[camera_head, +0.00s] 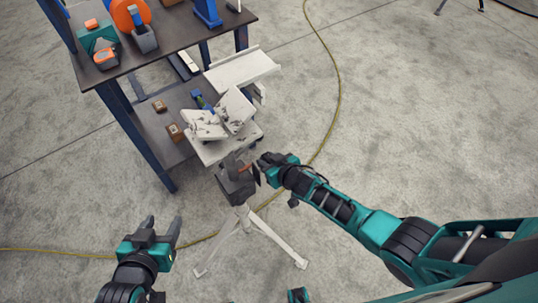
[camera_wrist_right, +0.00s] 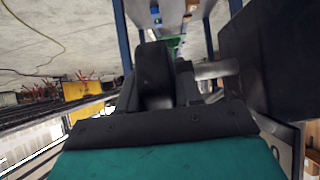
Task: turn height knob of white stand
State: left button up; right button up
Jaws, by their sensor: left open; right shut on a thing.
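The white stand (camera_head: 245,228) has splayed white legs on the floor, a dark grey block (camera_head: 236,184) on its column and a pale, scuffed V-shaped top (camera_head: 232,112). My right gripper (camera_head: 262,168) is at the right side of the dark block, shut on the height knob, which its fingers mostly hide. In the right wrist view, a short grey shaft (camera_wrist_right: 216,70) runs from beside the dark finger toward a large dark face. My left gripper (camera_head: 162,226) is open and empty, left of the stand's legs and apart from it.
A dark shelf unit (camera_head: 175,28) with blue posts stands at upper left, holding an orange reel (camera_head: 128,14) and small boxes. Another white support (camera_head: 243,68) stands behind the stand. A yellow cable (camera_head: 338,95) crosses the floor. The floor at right is mostly clear.

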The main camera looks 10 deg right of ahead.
dwell(0.3)
jog(key=o, duration=1)
jog(key=shift+c, duration=0.2)
jog(key=p+v, duration=0.3)
jog(key=v, duration=1)
jog(key=shift+w, duration=0.1)
